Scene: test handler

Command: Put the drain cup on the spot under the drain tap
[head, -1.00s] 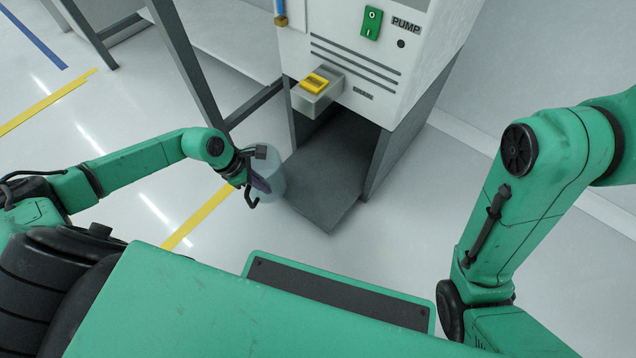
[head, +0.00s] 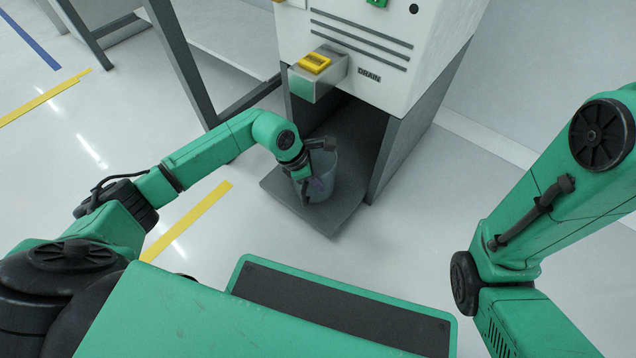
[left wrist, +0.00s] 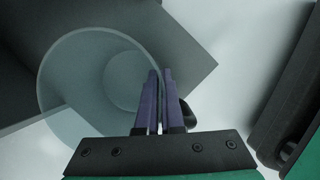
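The drain cup (head: 325,176) is a clear, bluish, open-topped cup. In the head view it is over the dark grey plate (head: 318,222) at the foot of the machine, in front of the recess. Whether its base touches the plate I cannot tell. My left gripper (head: 309,184) is shut on the cup's side wall; the left wrist view shows its two purple fingers (left wrist: 160,75) close together at the rim. The drain tap block (head: 316,76), grey with a yellow top, juts out above, beside the DRAIN label. My right gripper is out of view.
The white machine housing (head: 375,35) stands on grey side walls (head: 402,145) around the dark recess. A grey-legged table frame (head: 180,60) stands to the left. Yellow tape (head: 190,220) marks the open, pale floor left of the plate.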

